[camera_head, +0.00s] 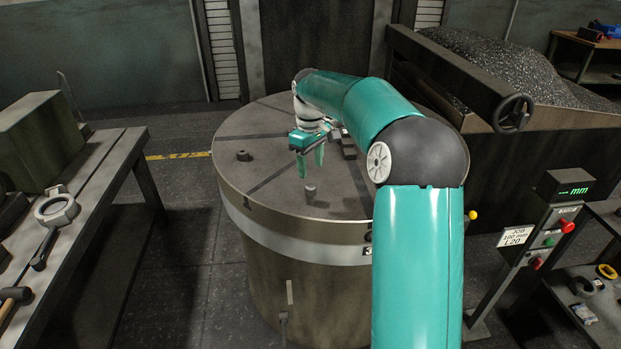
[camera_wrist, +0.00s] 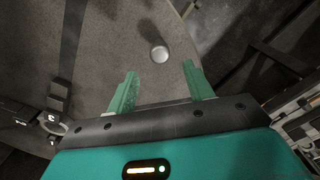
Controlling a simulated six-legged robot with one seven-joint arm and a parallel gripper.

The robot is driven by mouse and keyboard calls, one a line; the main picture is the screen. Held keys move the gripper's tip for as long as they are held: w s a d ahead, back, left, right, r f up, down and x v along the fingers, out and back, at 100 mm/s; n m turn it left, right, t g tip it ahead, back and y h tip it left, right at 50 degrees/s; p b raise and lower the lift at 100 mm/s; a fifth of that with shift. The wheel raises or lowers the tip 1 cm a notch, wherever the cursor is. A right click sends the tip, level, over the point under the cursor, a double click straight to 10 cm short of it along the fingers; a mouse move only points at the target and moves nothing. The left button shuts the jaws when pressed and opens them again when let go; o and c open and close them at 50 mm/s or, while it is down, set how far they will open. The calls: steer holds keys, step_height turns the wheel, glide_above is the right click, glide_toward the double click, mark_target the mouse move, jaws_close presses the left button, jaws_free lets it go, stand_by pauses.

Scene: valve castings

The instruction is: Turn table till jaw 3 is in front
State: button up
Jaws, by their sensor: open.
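The round grey table (camera_head: 260,185) stands in the middle, with dark slots across its top and a pale band round its side. A label reading 3 (camera_head: 367,251) sits on the band, right of the front and partly cut off by my arm. A short light peg (camera_head: 310,191) stands upright near the front of the top; it also shows in the wrist view (camera_wrist: 160,53). My gripper (camera_head: 310,168) is open and empty above the table, behind the peg in the head view. In the wrist view the peg lies beyond the fingertips (camera_wrist: 161,75). Dark stepped blocks (camera_head: 346,146) sit behind my gripper.
A dark knob (camera_head: 243,155) stands on the table's left. A bench (camera_head: 100,190) with a ring tool (camera_head: 57,208) is at left. A control post (camera_head: 535,230) with red and green buttons stands at right. A gravel bin (camera_head: 480,85) with a handwheel (camera_head: 513,112) is behind right.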

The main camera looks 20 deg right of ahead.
step_height(320, 180, up, 7)
steer(key=shift+f, duration=0.15)
stand_by(0.4)
steer(key=s+a+r+m+t+h, duration=0.1)
steer(key=s+a+r, duration=0.2)
steer(key=s+a, duration=0.35)
steer(key=s+a+r+m+t, duration=0.15)
steer(key=s+a, duration=0.25)
steer(key=s, duration=0.5)
steer(key=s+a+f+m+t, duration=0.1)
steer(key=s+f, duration=0.2)
steer(key=s, duration=0.6)
steer(key=s+a+f+m+t+y, duration=0.1)
steer(key=s+a+f+m+t, duration=0.1)
steer(key=s, duration=0.7)
steer(key=shift+f, duration=0.85)
